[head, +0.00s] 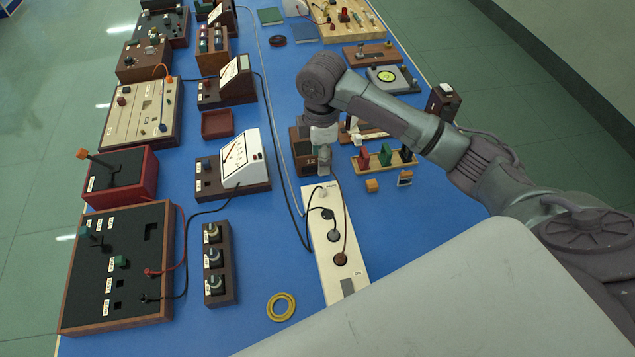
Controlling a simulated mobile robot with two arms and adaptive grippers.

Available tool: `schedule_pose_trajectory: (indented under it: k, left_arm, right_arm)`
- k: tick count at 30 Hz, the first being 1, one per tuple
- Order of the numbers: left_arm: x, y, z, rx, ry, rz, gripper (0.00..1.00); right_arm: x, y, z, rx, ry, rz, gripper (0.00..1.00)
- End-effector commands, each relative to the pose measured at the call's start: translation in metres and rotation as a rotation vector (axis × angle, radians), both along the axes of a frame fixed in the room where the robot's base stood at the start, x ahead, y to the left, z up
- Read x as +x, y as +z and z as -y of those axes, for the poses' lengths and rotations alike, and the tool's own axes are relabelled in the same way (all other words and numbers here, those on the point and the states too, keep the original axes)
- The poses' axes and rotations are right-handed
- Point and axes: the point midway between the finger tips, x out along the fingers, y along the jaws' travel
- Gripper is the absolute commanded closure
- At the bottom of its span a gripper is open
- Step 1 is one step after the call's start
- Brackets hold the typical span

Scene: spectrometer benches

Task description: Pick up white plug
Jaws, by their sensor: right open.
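A white power strip (347,273) lies lengthwise on the blue bench in the middle of the view. A small white plug (322,193) appears to sit at its far end, where a pale cable runs to it. Dark and brown plugs (340,259) sit farther down the strip with their cables. My right gripper (324,168) points down just above and beyond the far end of the strip, close to the white plug. It is open, with nothing seen between its fingers. Its fingers look small and partly overlap each other. My left gripper is out of view.
Meters (243,160) and a three-knob box (218,264) stand left of the strip. A wooden rack with coloured pieces (384,159) and small blocks (372,186) stand right of my gripper. A yellow ring (281,307) lies near the front. Bare bench shows right of the strip.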

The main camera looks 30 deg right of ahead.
Motion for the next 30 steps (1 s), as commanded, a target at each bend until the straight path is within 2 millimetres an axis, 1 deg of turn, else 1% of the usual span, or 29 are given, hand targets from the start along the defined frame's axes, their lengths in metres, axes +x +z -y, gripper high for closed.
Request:
schedule_pose_trajectory:
  k: [1, 3, 6, 9, 14, 17, 18, 20, 21, 24, 27, 30]
  left_arm:
    - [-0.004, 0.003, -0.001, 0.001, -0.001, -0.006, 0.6]
    - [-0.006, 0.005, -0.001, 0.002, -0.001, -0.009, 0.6]
    - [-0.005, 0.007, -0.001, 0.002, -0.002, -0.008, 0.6]
    - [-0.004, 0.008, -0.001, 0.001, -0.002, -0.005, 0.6]
    - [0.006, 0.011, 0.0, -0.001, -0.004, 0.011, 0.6]
    - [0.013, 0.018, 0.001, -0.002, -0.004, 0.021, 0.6]
    - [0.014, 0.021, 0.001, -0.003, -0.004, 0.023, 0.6]
    - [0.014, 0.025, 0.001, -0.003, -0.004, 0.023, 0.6]
    - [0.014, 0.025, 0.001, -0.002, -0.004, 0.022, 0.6]
    - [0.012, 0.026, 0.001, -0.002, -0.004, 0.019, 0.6]
    - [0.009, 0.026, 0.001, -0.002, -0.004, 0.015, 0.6]
    - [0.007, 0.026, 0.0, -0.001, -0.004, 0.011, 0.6]
  right_arm:
    - [-0.002, -0.01, 0.0, -0.001, -0.001, -0.005, 0.49]
    - [-0.001, -0.025, 0.0, 0.0, 0.0, -0.005, 0.49]
    - [-0.001, -0.043, 0.0, 0.001, -0.001, -0.003, 0.49]
    - [-0.001, -0.055, 0.0, 0.0, -0.001, -0.002, 0.49]
    - [-0.001, -0.065, 0.0, 0.0, -0.001, -0.001, 0.49]
    - [-0.003, -0.075, 0.001, 0.0, -0.001, -0.003, 0.49]
    - [-0.005, -0.082, 0.001, 0.0, -0.002, -0.004, 0.49]
    - [-0.006, -0.091, 0.002, 0.001, -0.001, -0.003, 0.49]
    - [-0.006, -0.098, 0.002, 0.0, -0.001, -0.003, 0.49]
    - [-0.005, -0.109, 0.002, 0.0, -0.001, -0.001, 0.49]
    - [-0.005, -0.114, 0.002, 0.0, 0.0, 0.001, 0.49]
    - [-0.005, -0.115, 0.002, 0.0, 0.001, 0.002, 0.49]
